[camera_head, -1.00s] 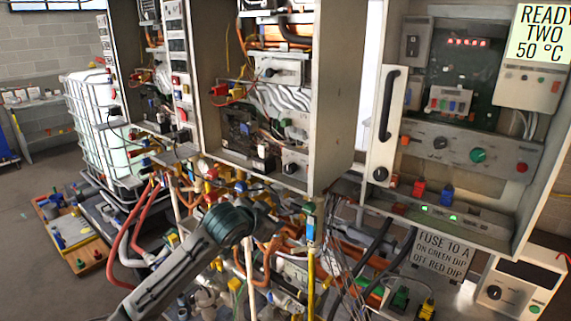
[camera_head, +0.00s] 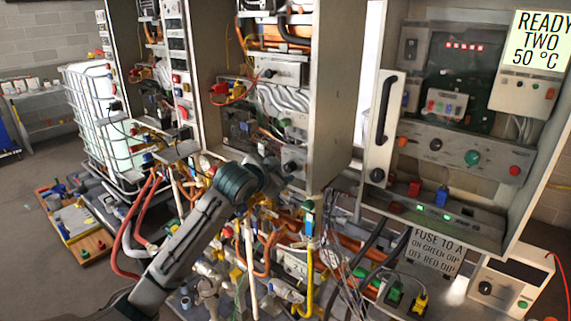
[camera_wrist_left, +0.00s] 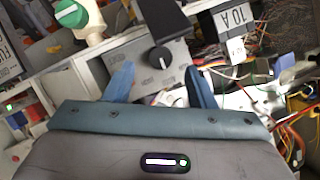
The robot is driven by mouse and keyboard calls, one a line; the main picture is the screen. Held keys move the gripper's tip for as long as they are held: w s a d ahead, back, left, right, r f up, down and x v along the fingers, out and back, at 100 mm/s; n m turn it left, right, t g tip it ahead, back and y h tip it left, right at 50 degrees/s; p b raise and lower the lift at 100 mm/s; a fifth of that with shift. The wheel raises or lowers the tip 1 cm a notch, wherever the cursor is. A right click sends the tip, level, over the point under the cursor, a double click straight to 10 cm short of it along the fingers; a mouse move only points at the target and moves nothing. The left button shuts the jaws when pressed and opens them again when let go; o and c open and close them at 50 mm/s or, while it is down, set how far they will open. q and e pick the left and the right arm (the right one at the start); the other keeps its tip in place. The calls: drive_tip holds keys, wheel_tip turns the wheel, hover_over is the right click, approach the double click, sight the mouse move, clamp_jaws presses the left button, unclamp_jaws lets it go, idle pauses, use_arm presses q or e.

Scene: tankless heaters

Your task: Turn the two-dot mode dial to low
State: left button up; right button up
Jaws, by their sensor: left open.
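In the left wrist view a black dial (camera_wrist_left: 162,57) sits on a grey plate (camera_wrist_left: 150,70) with small lettering that I cannot read. Dots on it cannot be made out. My left gripper (camera_wrist_left: 159,84) is open, with its two blue fingers apart and the dial beyond and between their tips; nothing is held. In the head view a black dial (camera_head: 291,166) on a grey box low in the middle cabinet is probably the same one. My left arm's teal wrist joint (camera_head: 238,182) is just left of it, and the left fingers are mostly hidden there. My right gripper is not seen.
Loose cables (camera_head: 262,250) crowd below the cabinet. The cabinet's side wall (camera_head: 338,100) stands right of the dial. A panel with several knobs (camera_head: 470,150) is further right.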

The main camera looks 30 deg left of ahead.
sight(287, 169)
use_arm(q)
drive_tip(key=shift+p+x, duration=0.65)
drive_tip(key=shift+x, duration=1.5)
drive_tip(key=shift+c, duration=0.2)
drive_tip(key=c, duration=0.9)
